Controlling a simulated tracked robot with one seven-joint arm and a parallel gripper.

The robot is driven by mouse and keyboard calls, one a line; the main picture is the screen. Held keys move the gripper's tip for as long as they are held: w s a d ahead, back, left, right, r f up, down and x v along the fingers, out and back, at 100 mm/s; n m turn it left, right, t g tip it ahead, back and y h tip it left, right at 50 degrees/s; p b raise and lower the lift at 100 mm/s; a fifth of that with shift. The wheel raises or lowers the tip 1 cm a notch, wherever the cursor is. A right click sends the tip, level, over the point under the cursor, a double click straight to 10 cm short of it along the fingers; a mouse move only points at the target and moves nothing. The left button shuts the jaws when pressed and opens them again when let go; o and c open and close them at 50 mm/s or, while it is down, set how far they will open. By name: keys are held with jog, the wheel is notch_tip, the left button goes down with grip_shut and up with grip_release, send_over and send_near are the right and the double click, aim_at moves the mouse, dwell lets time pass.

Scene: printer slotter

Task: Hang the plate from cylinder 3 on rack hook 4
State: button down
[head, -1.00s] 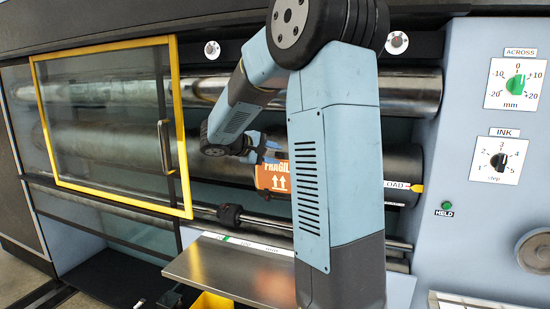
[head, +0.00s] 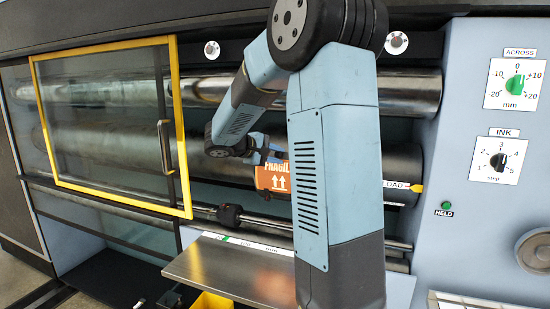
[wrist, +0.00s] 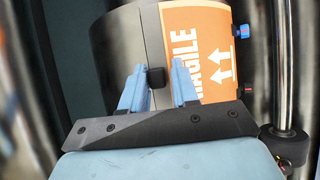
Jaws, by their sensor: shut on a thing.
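The orange plate (head: 272,178), printed FRAGILE with white arrows, lies along the curved surface of a dark cylinder (head: 402,160). In the wrist view the plate (wrist: 205,35) curves with a grey surface on its left. My gripper (head: 268,154) is in front of the plate, partly hidden by its own links. In the wrist view my gripper (wrist: 158,82) has its two blue fingers on either side of a black knob (wrist: 156,77) at the plate's left edge, shut on it. Whether the plate touches the cylinder everywhere cannot be told. Rack hook 4 is not in view.
A yellow-framed guard (head: 110,125) covers the cylinders at left. A metal shelf (head: 220,270) juts out below. A panel with ACROSS (head: 515,85) and INK (head: 498,161) dials stands at right, with a lit green HELD button (head: 446,206).

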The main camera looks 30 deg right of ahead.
jog(key=shift+r, duration=0.1)
jog(key=s+a+r, duration=0.2)
jog(key=a, duration=0.1)
jog(key=shift+s+a, duration=0.25)
jog(key=shift+s, duration=0.1)
dwell(0.8)
jog(key=c, duration=1.5)
grip_release()
jog(key=shift+c, duration=0.2)
grip_shut()
